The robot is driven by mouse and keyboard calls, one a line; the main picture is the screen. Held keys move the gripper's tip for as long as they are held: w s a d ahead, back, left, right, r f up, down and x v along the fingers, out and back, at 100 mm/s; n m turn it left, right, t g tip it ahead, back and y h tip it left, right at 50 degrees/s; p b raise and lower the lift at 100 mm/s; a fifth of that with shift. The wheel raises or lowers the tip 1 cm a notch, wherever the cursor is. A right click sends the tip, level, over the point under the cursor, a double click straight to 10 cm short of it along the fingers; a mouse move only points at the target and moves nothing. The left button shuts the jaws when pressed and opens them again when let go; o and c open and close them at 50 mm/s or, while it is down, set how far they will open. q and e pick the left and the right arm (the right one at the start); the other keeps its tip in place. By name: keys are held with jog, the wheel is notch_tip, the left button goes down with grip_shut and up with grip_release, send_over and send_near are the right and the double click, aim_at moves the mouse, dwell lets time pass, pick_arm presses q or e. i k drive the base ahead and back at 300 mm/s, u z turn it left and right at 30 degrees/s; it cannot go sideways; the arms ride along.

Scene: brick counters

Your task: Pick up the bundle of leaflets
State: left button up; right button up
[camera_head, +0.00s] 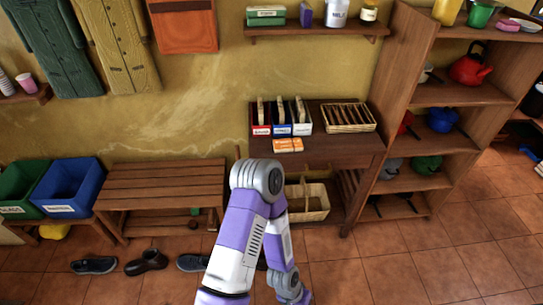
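Two small orange-and-white flat packs, which look like bundled leaflets (283,146), lie side by side on the dark wooden table (330,148), near its front edge. Their print is too small to read, and I cannot tell whether they are one bundle or two. Behind them stand holders with red, blue and white labelled fronts (281,130), with upright cards or papers in them. One of my purple-and-white arms rises from the bottom and bends at a grey joint just below and in front of the table. Neither gripper's fingers show.
A wicker tray (348,128) sits at the table's right, and a basket (314,201) is on the lower shelf. A slatted bench (162,190) and blue bin (70,187) are left. A shelf unit (400,60) stands right. Shoes (146,262) lie on the floor.

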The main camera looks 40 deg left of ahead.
aim_at(292, 145)
jog(key=u, duration=1.6)
